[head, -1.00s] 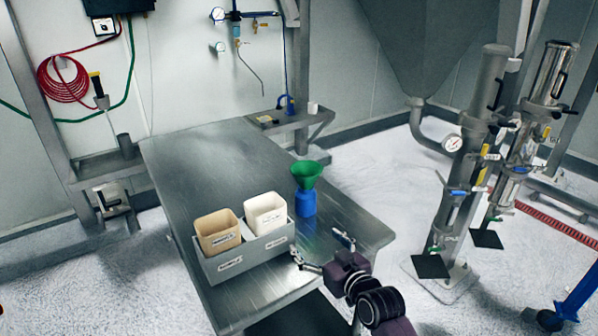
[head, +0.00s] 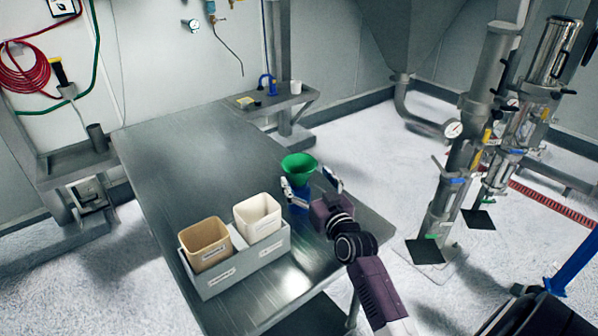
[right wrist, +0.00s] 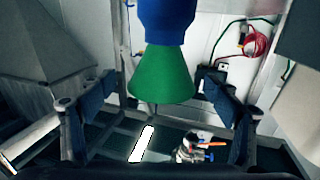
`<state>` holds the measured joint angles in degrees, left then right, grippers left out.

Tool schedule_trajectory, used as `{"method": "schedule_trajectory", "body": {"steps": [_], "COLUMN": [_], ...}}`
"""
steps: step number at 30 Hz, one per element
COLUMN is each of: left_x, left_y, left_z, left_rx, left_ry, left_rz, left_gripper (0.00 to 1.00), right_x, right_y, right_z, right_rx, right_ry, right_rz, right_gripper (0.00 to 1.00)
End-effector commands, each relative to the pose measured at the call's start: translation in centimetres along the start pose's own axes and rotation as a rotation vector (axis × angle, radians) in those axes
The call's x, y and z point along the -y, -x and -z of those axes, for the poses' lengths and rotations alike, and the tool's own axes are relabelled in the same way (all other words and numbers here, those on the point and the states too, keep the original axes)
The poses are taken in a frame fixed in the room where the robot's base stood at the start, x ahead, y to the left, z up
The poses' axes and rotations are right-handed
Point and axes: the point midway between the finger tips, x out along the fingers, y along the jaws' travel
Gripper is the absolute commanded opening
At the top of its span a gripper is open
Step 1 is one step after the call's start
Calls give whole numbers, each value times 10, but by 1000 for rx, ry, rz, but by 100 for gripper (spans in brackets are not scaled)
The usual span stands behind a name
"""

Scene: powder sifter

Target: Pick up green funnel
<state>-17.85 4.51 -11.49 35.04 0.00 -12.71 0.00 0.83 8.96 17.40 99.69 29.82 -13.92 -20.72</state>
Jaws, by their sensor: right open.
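The green funnel (head: 298,167) stands wide end up on a blue bottle (head: 299,198) on the metal table (head: 205,170). My right gripper (head: 312,186) is open at the bottle, just below the funnel, with one finger on each side in the head view. In the right wrist view, which looks upside down, the funnel (right wrist: 162,76) and the bottle (right wrist: 168,22) show between the two spread fingers. No contact with the funnel is visible. My left gripper is not in view.
A grey tray (head: 232,276) with a tan bin (head: 205,243) and a white bin (head: 258,216) sits left of the bottle. The rear of the table is clear. A small shelf (head: 268,104) stands behind, and metal pipework (head: 465,140) rises on the right.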

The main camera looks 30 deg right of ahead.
Motion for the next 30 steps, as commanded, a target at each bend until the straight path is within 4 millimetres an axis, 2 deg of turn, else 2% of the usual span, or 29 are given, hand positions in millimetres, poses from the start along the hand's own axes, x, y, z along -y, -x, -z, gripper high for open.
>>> {"method": "schedule_trajectory", "body": {"steps": [5, 9, 14, 20, 30], "left_x": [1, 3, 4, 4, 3], "left_y": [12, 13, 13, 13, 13], "left_z": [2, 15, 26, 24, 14], "left_rx": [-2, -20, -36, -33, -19], "left_ry": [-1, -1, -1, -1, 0], "left_rz": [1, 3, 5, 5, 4], "left_gripper": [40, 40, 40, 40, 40], "right_x": [3, 3, 3, 3, 3], "right_y": [-24, -38, -44, -43, -43], "right_z": [5, 2, 2, 1, 1], "right_rx": [0, 1, 0, 1, 1], "right_ry": [-2, 1, 0, 0, 0], "right_rz": [1, 1, 1, 1, 0], "right_gripper": [82, 82, 82, 81, 43]}}
